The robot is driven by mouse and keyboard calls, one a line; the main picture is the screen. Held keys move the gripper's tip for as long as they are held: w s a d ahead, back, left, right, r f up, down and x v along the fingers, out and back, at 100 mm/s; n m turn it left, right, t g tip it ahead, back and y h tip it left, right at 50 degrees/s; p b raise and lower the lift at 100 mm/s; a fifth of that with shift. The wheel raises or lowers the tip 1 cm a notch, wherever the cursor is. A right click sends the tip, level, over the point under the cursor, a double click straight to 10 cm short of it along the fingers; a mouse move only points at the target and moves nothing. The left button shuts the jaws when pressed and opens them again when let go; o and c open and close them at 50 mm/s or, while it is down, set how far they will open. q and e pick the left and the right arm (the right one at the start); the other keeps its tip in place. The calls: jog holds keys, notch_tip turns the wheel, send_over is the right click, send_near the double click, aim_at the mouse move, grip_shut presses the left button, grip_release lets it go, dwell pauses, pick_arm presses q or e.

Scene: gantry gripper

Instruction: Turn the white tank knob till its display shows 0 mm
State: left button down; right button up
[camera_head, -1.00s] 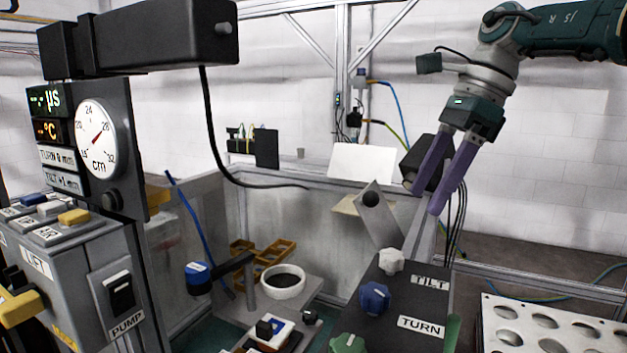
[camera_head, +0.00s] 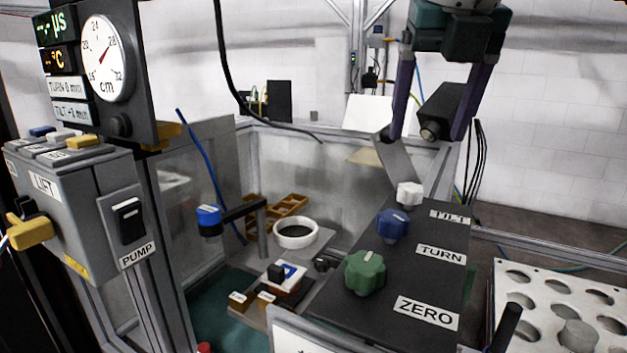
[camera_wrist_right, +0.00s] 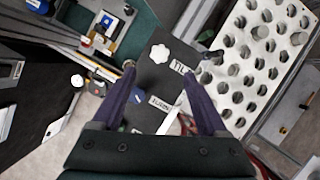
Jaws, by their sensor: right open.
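The white knob (camera_head: 410,193) sits at the far end of the black sloping panel, beside the TILT label (camera_head: 451,216). It also shows in the right wrist view (camera_wrist_right: 159,54), just beyond the fingertips. The TILT display (camera_head: 70,112) on the left post seems to read 1 mm with a minus sign, but it is small. My right gripper (camera_head: 425,137) is open and empty, its purple fingers pointing down above the knob in the head view and not touching it. In the wrist view the gripper (camera_wrist_right: 158,72) has its fingers spread. My left gripper is out of view.
A blue knob (camera_head: 392,226) and a green knob (camera_head: 365,272) are nearer on the same panel. A black box-shaped device (camera_head: 443,112) shows between my right fingers. A perforated white rack (camera_head: 548,292) stands right. A white ring (camera_head: 297,233) lies left of the panel.

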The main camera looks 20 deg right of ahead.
aim_at(411, 186)
jog(key=p+x, duration=0.1)
jog(key=x, duration=0.8)
jog(key=shift+w+f, duration=0.15)
jog(key=shift+f, duration=0.25)
grip_shut()
jog(key=shift+d+f+n, duration=0.1)
jog(key=shift+d+n, duration=0.05)
jog(key=shift+n, duration=0.35)
jog(key=shift+n+y+b, duration=0.5)
jog(key=shift+n+b, duration=0.15)
jog(key=shift+n, duration=0.15)
jog(key=shift+r+t, duration=0.2)
jog(key=shift+t, duration=0.1)
